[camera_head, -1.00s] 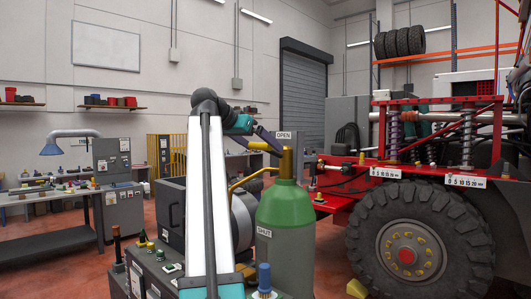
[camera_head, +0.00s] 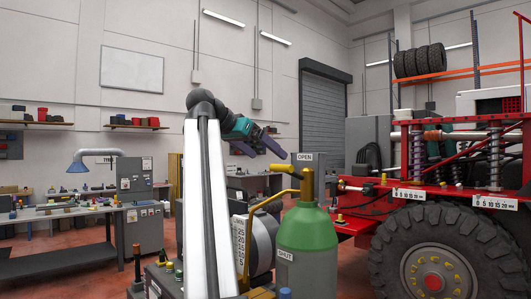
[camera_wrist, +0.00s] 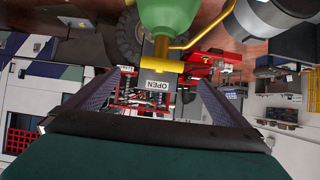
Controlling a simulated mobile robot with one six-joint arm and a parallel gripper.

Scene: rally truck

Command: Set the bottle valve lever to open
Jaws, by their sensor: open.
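The green bottle (camera_head: 307,238) stands upright with a yellow valve (camera_head: 307,186) on top. The valve's yellow lever (camera_head: 285,171) points to the left in the head view. An OPEN sign (camera_head: 305,157) shows behind the valve and a SHUT sign (camera_head: 285,255) lower down. My gripper (camera_head: 268,152) is open and empty, above and left of the lever, apart from it in the picture. In the wrist view, my open jaws (camera_wrist: 160,80) frame the yellow lever (camera_wrist: 155,65) and the OPEN sign (camera_wrist: 157,85), with the bottle (camera_wrist: 168,15) at the top.
A yellow pipe (camera_head: 270,198) runs from the valve toward a grey drum (camera_head: 262,245) left of the bottle. The red truck (camera_head: 390,210) with its big tyre (camera_head: 432,262) stands to the right. A workbench (camera_head: 70,212) is at the left.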

